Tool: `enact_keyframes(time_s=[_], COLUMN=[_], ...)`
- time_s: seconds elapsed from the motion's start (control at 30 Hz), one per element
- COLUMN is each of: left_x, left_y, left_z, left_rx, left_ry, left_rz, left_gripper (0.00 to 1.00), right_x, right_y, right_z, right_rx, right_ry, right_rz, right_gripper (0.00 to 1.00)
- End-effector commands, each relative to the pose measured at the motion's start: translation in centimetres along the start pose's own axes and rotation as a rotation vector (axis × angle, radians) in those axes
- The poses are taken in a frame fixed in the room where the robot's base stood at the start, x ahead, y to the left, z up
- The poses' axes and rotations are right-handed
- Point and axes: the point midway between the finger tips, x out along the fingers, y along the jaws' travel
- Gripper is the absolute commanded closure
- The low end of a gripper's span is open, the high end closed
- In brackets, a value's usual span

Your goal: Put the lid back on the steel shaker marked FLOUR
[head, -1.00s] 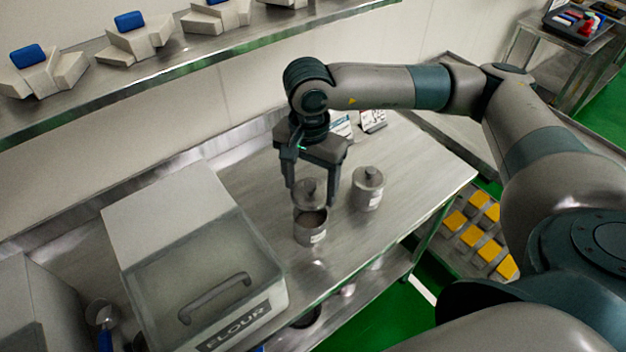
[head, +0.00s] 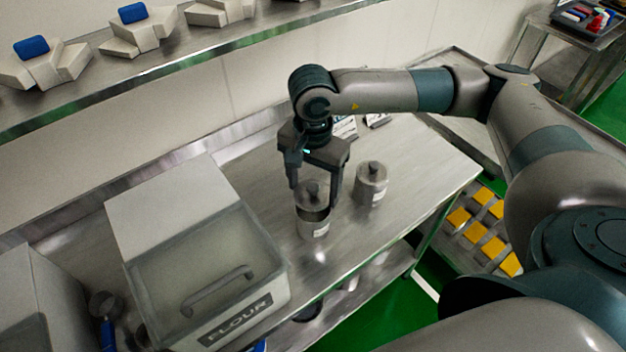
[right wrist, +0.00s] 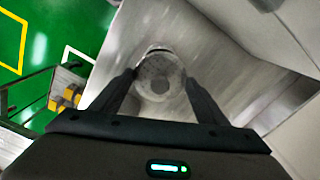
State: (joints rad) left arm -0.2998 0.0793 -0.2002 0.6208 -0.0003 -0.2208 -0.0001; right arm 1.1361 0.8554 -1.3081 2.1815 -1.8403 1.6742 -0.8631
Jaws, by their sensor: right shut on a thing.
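My right gripper (head: 314,193) points down over the bench and is shut on the round steel lid (head: 311,191), gripping it between its fingers. An open-topped steel shaker with a pale label (head: 314,226) stands upright directly below. The lid now sits at the shaker's rim, and I cannot tell if it is fully seated. The label is too small to read. In the right wrist view the lid (right wrist: 157,74) shows between the two fingertips and hides most of the shaker. My left gripper is not in view.
A second lidded steel shaker (head: 370,184) stands close to the right of the gripper. A large bin marked FLOUR (head: 236,318) stands to the left. Small cards (head: 345,127) stand behind. The steel bench (head: 420,165) is clear to the right.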

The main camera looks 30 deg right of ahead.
Motion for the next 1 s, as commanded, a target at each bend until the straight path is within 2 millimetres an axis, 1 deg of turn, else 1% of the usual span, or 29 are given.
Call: enact_keyframes(time_s=[0.17, 0.23, 0.4, 0.6, 1.0], left_x=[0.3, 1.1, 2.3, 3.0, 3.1], left_y=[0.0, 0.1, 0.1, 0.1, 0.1], left_z=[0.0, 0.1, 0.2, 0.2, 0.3], left_rx=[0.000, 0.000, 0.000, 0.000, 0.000], left_ry=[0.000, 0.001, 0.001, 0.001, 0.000], left_rz=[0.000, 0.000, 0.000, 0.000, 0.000], left_gripper=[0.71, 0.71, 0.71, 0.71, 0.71], right_x=[1.6, 2.5, 3.4, 3.9, 4.0], right_y=[0.0, 0.0, 0.0, 0.0, 0.0], right_z=[0.0, 0.0, 0.0, 0.0, 0.0], right_rx=[0.001, 0.001, 0.000, 0.000, 0.000], right_ry=[-0.001, -0.001, 0.000, 0.000, 0.000], right_rz=[0.001, 0.000, -0.001, -0.001, -0.001], right_gripper=[0.54, 0.54, 0.54, 0.54, 0.54])
